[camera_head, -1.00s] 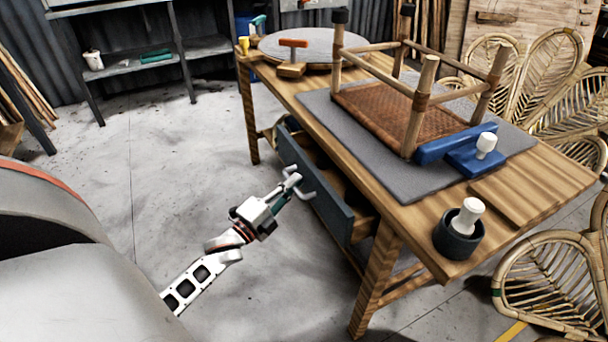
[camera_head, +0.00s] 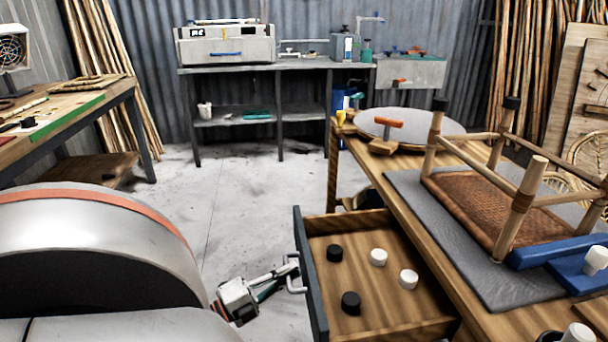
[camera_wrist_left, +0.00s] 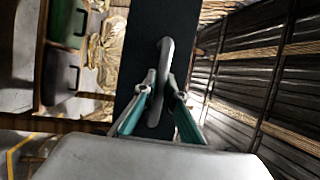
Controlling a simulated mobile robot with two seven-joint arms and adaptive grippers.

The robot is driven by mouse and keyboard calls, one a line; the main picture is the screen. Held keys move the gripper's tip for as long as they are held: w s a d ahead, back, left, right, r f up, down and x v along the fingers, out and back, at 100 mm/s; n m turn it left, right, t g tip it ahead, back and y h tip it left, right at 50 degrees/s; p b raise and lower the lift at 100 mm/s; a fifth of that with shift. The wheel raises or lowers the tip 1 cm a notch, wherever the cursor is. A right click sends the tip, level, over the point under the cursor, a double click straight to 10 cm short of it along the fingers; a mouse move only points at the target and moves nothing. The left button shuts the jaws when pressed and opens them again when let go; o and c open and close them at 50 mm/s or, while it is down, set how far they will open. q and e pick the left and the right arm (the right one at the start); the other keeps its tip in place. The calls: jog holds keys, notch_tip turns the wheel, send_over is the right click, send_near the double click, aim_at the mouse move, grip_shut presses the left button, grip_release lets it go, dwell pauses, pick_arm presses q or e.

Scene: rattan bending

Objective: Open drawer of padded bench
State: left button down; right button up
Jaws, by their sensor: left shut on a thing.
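The drawer (camera_head: 375,246) of the wooden bench (camera_head: 440,232) stands pulled far out, its wooden inside in plain view. It holds two black caps (camera_head: 335,253) and two white caps (camera_head: 378,257). Its dark front panel (camera_head: 308,270) carries a light metal handle (camera_head: 292,277). My left gripper (camera_head: 290,268) is at the handle, on the outer side of the panel. In the left wrist view, its two teal-sided fingers (camera_wrist_left: 160,95) are closed around the handle (camera_wrist_left: 163,70) against the dark panel (camera_wrist_left: 145,40). My right gripper is not in view.
A grey pad (camera_head: 460,255) on the bench bears an upturned stool frame (camera_head: 500,195) with a woven seat. A blue clamp (camera_head: 560,250) lies beside it. A round disc (camera_head: 405,125) is at the far end. Open concrete floor (camera_head: 240,195) lies left of the drawer.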

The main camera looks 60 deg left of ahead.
pick_arm(q)
jog(key=shift+s+a, duration=0.15)
jog(key=shift+s, duration=0.2)
jog(key=c, duration=2.1)
grip_release()
jog(key=s, duration=0.4)
jog(key=s+f, duration=0.1)
jog(key=s, duration=0.3)
jog(key=s+f, duration=0.1)
jog(key=s, duration=0.2)
jog(key=shift+s, duration=0.4)
